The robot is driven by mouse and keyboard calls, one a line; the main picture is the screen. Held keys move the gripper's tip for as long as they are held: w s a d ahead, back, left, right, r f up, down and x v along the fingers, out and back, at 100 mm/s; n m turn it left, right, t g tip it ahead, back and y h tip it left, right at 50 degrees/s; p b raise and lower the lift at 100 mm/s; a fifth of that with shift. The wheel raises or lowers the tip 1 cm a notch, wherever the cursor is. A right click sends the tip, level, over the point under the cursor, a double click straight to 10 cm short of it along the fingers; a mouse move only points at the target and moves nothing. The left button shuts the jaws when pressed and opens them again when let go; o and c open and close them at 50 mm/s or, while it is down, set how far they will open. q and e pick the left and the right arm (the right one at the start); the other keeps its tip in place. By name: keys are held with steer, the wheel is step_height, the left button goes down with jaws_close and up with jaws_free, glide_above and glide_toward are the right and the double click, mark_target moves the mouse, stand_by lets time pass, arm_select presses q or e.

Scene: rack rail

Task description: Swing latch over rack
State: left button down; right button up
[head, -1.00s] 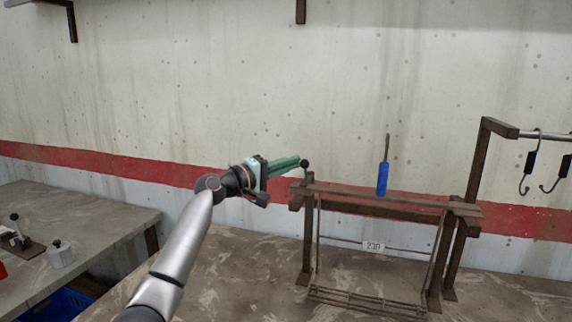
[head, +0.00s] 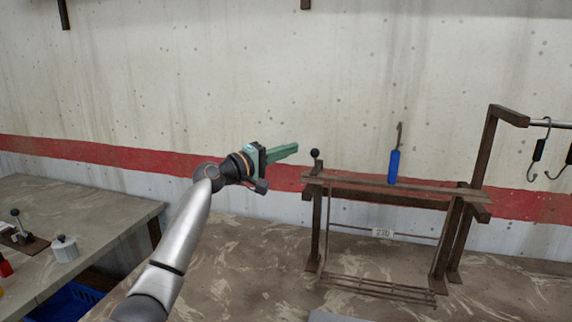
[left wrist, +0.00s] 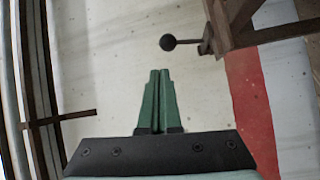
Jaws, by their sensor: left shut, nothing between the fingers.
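The rack (head: 335,194) is a brown frame with a top rail, standing on the stone-topped bench. At its left end stands the latch (head: 315,154), a short dark lever with a black ball knob, pointing up. In the left wrist view the latch knob (left wrist: 168,42) is beyond my fingertips, its stem running to the brown rack (left wrist: 235,25). My left gripper (head: 297,148) has green fingers pressed together and empty, just left of the knob and apart from it. The fingers also show in the left wrist view (left wrist: 160,71). My right gripper is not in view.
A blue-handled hook (head: 394,167) stands upright at the rack's top rail. More hooks (head: 538,151) hang from a rod at right. A side table (head: 110,210) at left holds small items. The bench left of the rack is clear.

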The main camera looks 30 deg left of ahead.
arm_select(q)
steer(key=s+d, duration=0.6)
steer(key=s, duration=0.1)
steer(key=shift+s+f+b, duration=0.35)
steer(key=shift+b, duration=0.1)
stand_by(0.4)
